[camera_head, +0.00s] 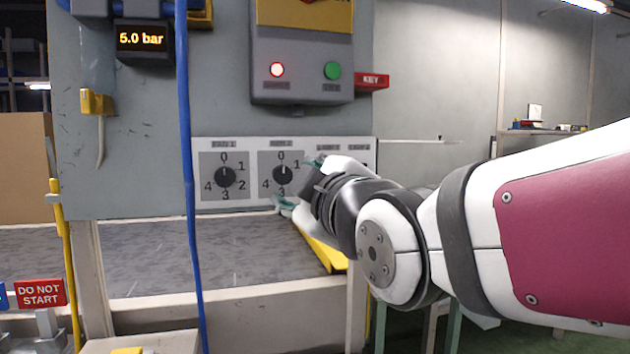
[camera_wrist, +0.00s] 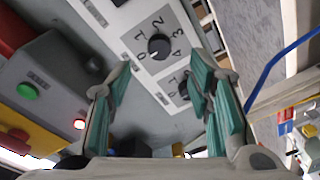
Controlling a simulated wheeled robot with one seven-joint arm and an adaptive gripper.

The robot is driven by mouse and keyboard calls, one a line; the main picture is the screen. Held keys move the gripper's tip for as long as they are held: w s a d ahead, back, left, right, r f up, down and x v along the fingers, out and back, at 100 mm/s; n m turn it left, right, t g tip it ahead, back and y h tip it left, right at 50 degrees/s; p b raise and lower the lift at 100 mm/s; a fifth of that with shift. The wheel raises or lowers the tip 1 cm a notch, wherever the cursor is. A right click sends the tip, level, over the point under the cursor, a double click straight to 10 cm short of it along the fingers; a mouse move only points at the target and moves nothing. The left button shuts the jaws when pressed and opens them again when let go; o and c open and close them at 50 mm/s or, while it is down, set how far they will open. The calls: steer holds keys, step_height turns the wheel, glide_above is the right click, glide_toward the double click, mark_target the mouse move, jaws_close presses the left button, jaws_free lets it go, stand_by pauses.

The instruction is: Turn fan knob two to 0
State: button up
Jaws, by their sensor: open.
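Fan knob two (camera_head: 283,175) is a black round knob on a grey dial numbered 0 to 4, on the white panel. Its white mark seems to point up at the 0. The knob also shows in the wrist view (camera_wrist: 159,46), turned with the camera, its mark seemingly towards the 0. My gripper (camera_head: 296,182) is open and empty at the right of this dial. In the wrist view, the green fingers of my gripper (camera_wrist: 163,80) are spread wide, with the knob beyond and between them, apart from both.
Fan knob one (camera_head: 225,177) sits just left on the same panel (camera_head: 197,205). A button box (camera_head: 300,60) with a red lamp and green button hangs above. A blue hose (camera_head: 188,120) runs down at the left. My wrist hides the panel's right part.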

steer(key=v, duration=0.4)
steer(key=shift+s, duration=0.15)
